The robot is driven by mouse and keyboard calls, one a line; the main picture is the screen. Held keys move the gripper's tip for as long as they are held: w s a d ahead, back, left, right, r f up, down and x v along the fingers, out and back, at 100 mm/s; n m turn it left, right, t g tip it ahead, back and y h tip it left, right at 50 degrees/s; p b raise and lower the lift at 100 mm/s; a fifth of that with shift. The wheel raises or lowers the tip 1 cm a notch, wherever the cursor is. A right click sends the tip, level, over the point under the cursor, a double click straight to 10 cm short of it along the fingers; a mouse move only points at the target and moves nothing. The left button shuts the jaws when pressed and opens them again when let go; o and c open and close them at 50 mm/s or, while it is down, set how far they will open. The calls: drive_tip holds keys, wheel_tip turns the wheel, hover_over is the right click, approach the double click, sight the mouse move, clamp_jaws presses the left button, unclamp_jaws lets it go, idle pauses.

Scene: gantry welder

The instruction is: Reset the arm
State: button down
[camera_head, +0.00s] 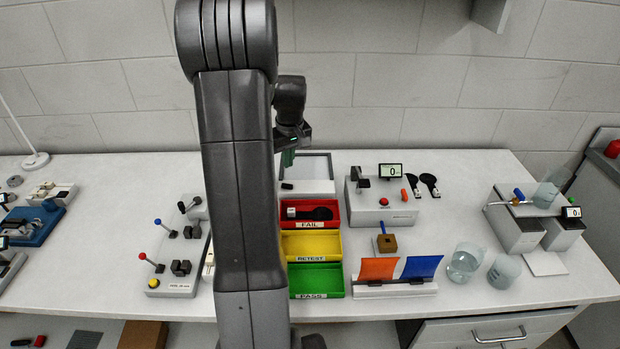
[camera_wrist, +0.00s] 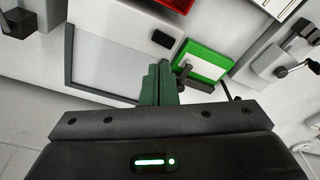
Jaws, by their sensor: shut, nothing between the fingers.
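My arm rises in front of the table in the head view and hides part of it. My gripper (camera_head: 288,158) hangs above the back of the table, over the white framed tray (camera_head: 318,166). In the wrist view my gripper (camera_wrist: 160,75) shows its green fingers shut together with nothing between them. A grey-rimmed white panel (camera_wrist: 100,55) lies beyond the fingers, and a green-and-white block (camera_wrist: 205,62) is just right of them.
Red FAIL (camera_head: 310,225), yellow RETEST (camera_head: 330,244) and green PASS (camera_head: 318,281) bins stand mid-table. A lever fixture (camera_head: 172,286) is left; a tester box (camera_head: 385,213), orange flap (camera_head: 378,269) and beakers (camera_head: 464,262) are right. Bare table lies front right.

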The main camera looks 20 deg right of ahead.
sight(289, 185)
drive_tip(key=shift+f+b, duration=2.45)
drive_tip(key=shift+f, duration=1.1)
drive_tip(key=shift+r, duration=0.1)
